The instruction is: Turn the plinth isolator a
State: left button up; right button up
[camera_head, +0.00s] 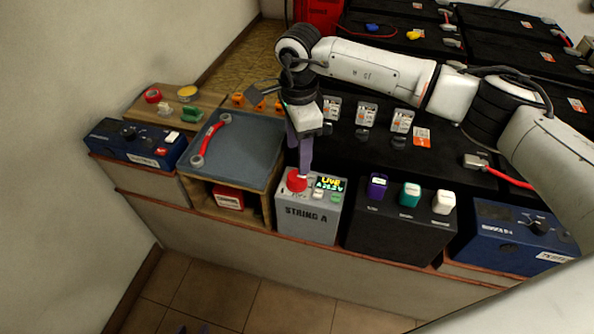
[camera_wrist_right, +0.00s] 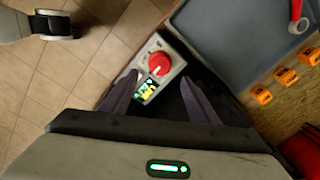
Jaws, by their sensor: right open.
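The plinth isolator is a grey box labelled STRING A (camera_head: 306,217) with a round red knob (camera_head: 297,180) on its top. Its lit display (camera_head: 330,184) reads LIVE. My right gripper (camera_head: 302,172) points down over the box, its purple fingers close to the knob. In the right wrist view the jaws (camera_wrist_right: 160,77) are open, and the red knob (camera_wrist_right: 159,64) lies just ahead between the fingertips. I cannot tell whether they touch it. Small purple tips at the bottom edge of the head view appear to be my left gripper (camera_head: 192,329); its opening is unclear.
A grey tray (camera_head: 248,143) with a red handle stands left of the box. A dark block (camera_head: 399,232) with purple, teal and white caps stands right. Blue units (camera_head: 137,148) sit at both ends. Black batteries fill the back. The floor in front is clear.

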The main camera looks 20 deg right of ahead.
aim_at(297, 176)
notch_tip(297, 176, down, 8)
jog(key=shift+w+a+r, duration=0.1)
jog(key=shift+c, duration=0.3)
jog(key=c, duration=1)
